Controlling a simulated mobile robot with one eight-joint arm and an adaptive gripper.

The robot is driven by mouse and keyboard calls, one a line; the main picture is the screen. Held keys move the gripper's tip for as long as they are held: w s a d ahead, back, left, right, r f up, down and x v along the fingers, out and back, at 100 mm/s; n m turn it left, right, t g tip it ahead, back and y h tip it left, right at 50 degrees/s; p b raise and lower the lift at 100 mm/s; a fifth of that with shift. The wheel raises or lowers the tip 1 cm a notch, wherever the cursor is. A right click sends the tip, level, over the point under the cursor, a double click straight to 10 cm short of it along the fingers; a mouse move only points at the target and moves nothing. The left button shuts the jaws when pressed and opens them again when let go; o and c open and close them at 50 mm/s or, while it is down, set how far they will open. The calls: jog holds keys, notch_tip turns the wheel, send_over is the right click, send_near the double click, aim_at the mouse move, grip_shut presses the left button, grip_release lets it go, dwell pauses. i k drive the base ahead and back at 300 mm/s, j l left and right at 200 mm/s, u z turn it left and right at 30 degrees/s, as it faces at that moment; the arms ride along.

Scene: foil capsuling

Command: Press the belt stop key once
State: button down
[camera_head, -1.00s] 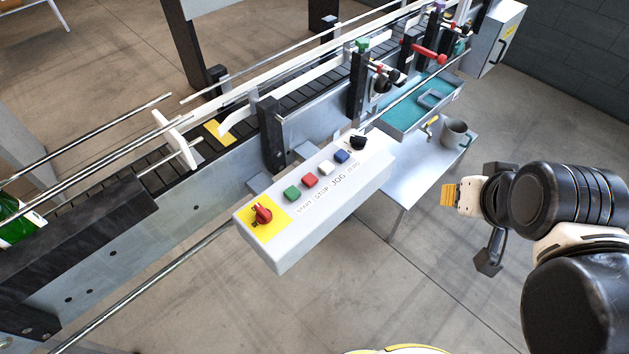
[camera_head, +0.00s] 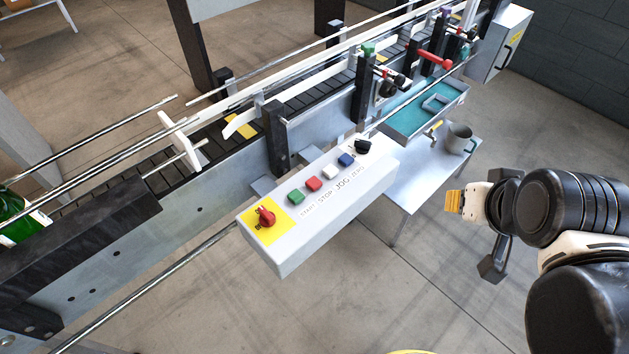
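The red stop key (camera_head: 313,185) is on the sloped top of the white control box (camera_head: 310,228), behind the printed word STOP. It sits between the green start key (camera_head: 295,196) and the white jog key (camera_head: 330,173). My gripper (camera_head: 453,201) hangs in the air to the right of the box, well apart from the keys, its yellow-tipped end pointing left. Nothing shows in it; its finger gap cannot be made out.
The conveyor belt (camera_head: 305,102) with rails runs behind.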

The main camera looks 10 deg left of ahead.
aim_at(313, 183)
jog(key=k+j, duration=0.1)
jog(key=j, duration=0.6)
jog(key=k+j, duration=0.1)
jog(key=j, duration=0.65)
jog(key=i+z, duration=0.05)
